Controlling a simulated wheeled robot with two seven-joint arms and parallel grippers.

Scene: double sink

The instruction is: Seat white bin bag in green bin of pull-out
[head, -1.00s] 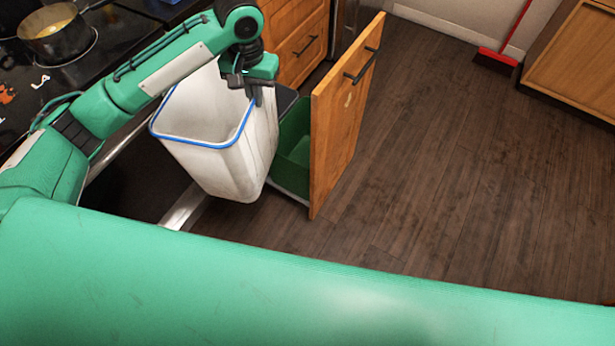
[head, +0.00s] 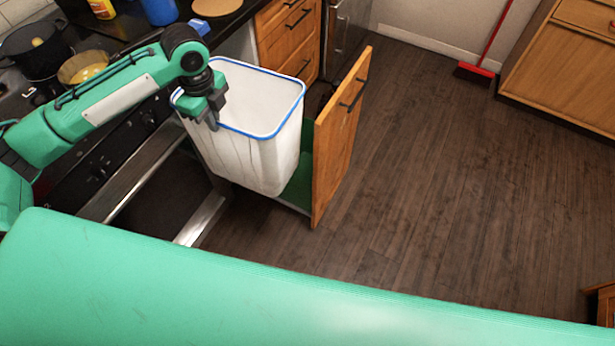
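The white bin bag (head: 250,150) is open-mouthed with a blue rim and hangs upright, slightly tilted. My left gripper (head: 212,122) is at the left front part of its rim, and its fingers look closed on the rim. The green bin (head: 298,188) shows only in a narrow part behind the bag's lower right side, next to the pull-out's wooden front (head: 340,140). The bag covers most of the bin, and its lower end shows in front of it. I cannot tell how far the bag is over the bin's mouth. My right gripper is out of view.
The pull-out stands open beside wooden drawers (head: 292,40). A stove with a pot (head: 35,48) and a yellow-filled pan (head: 84,68) is at left. A red broom (head: 474,72) leans at the back wall. The dark wooden floor (head: 440,180) at right is clear.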

